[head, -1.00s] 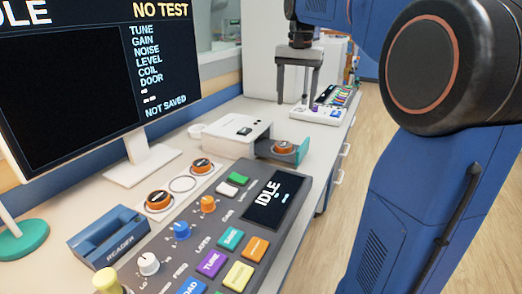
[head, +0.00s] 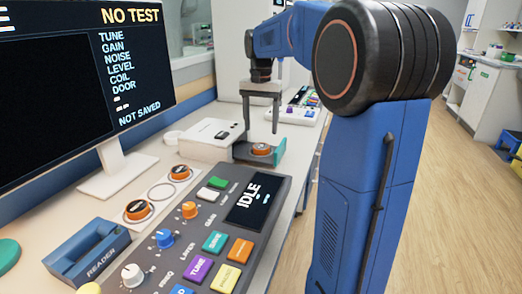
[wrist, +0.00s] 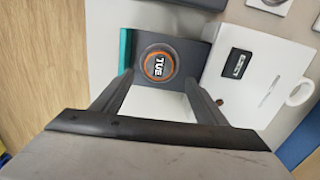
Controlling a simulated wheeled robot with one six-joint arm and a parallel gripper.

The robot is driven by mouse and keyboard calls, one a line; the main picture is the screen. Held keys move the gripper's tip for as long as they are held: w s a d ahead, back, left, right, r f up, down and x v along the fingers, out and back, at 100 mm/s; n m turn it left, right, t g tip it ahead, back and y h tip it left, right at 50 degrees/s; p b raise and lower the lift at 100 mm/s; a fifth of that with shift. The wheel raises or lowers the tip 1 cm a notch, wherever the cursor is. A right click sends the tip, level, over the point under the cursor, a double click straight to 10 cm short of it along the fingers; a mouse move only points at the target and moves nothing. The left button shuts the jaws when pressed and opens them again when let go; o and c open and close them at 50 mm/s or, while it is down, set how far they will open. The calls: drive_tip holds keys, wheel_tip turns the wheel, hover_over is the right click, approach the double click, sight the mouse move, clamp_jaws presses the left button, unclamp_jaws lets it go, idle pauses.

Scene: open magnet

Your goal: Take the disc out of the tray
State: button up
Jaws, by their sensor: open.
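The disc (head: 261,149), orange-rimmed with a dark labelled top, lies flat in the pulled-out tray (head: 279,155). The tray is dark with a teal front and sticks out of a white reader box (head: 208,140). My gripper (head: 262,130) is open and empty, pointing down above the tray. In the wrist view its fingertips (wrist: 159,78) lie left and right of the disc's lower edge; contact cannot be told.
Two similar discs (head: 138,209) (head: 180,172) lie in round holders at left, with an empty ring between. A control panel (head: 230,220) with knobs and buttons stands in front. A monitor (head: 85,75) and a blue "READER" block (head: 92,250) are at left.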

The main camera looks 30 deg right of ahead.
sight(262, 145)
drive_tip(key=shift+d+f, duration=0.15)
drive_tip(key=shift+f, duration=1.55)
drive_tip(key=shift+d+f, duration=0.1)
drive_tip(key=shift+f, duration=1.6)
drive_tip(key=c, duration=1.1)
